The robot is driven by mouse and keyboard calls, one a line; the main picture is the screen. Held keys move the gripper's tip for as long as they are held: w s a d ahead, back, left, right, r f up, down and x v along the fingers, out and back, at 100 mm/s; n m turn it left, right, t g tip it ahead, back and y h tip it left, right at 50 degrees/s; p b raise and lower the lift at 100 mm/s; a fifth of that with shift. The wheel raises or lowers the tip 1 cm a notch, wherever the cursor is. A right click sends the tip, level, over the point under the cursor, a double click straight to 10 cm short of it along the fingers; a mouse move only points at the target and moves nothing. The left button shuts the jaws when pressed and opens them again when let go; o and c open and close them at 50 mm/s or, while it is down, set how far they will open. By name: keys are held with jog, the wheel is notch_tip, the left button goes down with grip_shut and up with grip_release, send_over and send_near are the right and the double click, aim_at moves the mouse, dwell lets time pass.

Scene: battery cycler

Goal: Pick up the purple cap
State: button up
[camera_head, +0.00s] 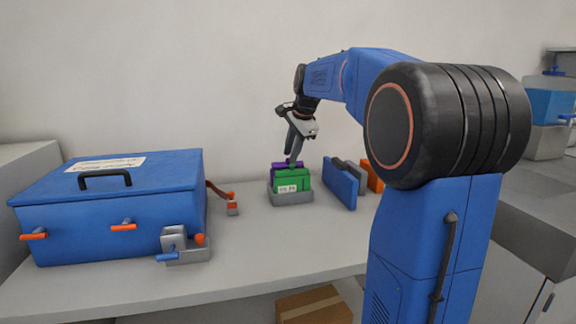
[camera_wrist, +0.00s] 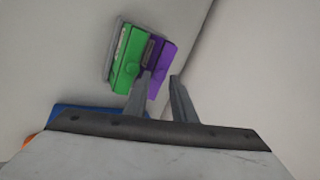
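The purple cap (camera_head: 279,165) shows behind a green block (camera_head: 292,181) in a small grey tray (camera_head: 291,199) on the bench. In the wrist view the purple cap (camera_wrist: 165,61) lies against the right side of the green block (camera_wrist: 127,57). My gripper (camera_head: 292,155) points down over the tray. In the wrist view my gripper (camera_wrist: 161,74) is open and empty, its two fingers apart. One finger overlaps the purple cap's left part, and the other appears just off its right side. I cannot tell whether either finger touches it.
A large blue case (camera_head: 150,200) with a black handle and orange latches stands left on the bench. A small grey fixture (camera_head: 187,252) is in front of it. Blue, grey and orange upright pieces (camera_head: 340,183) stand right of the tray. A wall is behind.

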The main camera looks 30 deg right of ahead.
jog(key=shift+x, duration=1.05)
grip_shut()
jog(key=shift+r, duration=0.15)
